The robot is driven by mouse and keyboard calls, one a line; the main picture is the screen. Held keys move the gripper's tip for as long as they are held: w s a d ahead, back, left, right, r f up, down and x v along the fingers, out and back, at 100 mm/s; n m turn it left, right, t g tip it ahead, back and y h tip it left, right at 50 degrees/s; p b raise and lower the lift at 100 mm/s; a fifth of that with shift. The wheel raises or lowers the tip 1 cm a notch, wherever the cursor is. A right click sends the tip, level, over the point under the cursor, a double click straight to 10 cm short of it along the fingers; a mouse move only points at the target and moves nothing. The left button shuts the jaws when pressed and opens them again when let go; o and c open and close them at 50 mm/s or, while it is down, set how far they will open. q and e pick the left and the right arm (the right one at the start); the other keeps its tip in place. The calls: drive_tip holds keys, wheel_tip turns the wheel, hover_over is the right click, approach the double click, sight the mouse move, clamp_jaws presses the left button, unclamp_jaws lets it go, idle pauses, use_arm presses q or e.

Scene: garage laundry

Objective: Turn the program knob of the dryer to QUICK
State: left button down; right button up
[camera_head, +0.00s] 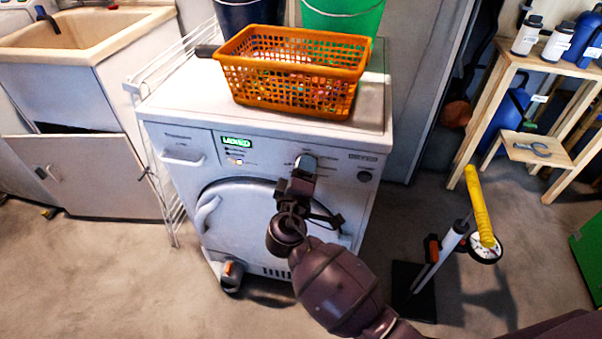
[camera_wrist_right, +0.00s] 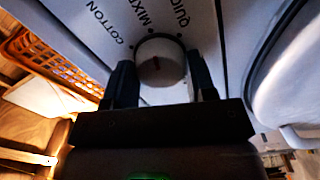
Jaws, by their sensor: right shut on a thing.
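The dryer (camera_head: 255,180) is a white front-loading machine with a round door and a lit green display (camera_head: 237,142). Its program knob (camera_head: 306,161) is at the top of the front panel, partly hidden by my right gripper (camera_head: 301,179). In the right wrist view the round pale knob (camera_wrist_right: 160,62) sits between the two dark fingers of the right gripper (camera_wrist_right: 162,78), which is shut on it. My left gripper is not in view.
An orange basket (camera_head: 292,72) with colourful items stands on the dryer, with a green bucket (camera_head: 345,18) behind. A yellow-handled floor pump (camera_head: 478,205) stands on the floor at right, near a wooden shelf (camera_head: 545,150). A sink (camera_head: 80,40) is at left.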

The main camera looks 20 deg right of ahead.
use_arm(q)
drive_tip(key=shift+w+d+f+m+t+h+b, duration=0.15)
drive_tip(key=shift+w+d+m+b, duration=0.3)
drive_tip(key=shift+b, duration=0.65)
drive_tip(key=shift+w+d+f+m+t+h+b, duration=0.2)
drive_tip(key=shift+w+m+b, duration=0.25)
drive_tip(key=shift+b, duration=0.65)
use_arm(e)
drive_tip(key=shift+f+m, duration=0.1)
drive_tip(key=shift+m, duration=3.5)
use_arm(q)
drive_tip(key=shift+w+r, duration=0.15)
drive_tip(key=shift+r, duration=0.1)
use_arm(e)
drive_tip(key=o, duration=0.9)
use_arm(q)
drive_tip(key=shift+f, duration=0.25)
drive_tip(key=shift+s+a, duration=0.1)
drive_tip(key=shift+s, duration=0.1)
